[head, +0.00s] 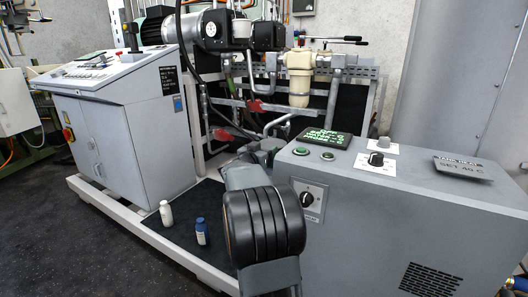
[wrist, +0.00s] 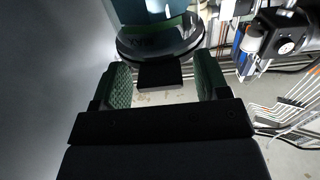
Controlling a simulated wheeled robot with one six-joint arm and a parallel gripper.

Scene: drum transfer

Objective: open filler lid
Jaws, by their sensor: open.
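In the wrist view, a round black rim with a dark flat tab (wrist: 160,76) lies just beyond my gripper (wrist: 161,84). This looks like the filler lid, but I cannot be sure. The tab shows between the two green-padded fingers, with a gap on each side. The fingers are apart and hold nothing. A blue-green body (wrist: 150,12) shows above the black rim, cut off by the picture's top edge. In the head view my own arm covers the place around my gripper, and I cannot make out a lid there.
A grey cabinet (head: 390,225) with knobs and a small display (head: 325,139) stands right of my arm. A control console (head: 125,125) stands left. A white bottle (head: 166,214) and a blue bottle (head: 202,232) stand on the dark floor panel. Pipes and a cream filter (head: 299,78) are behind.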

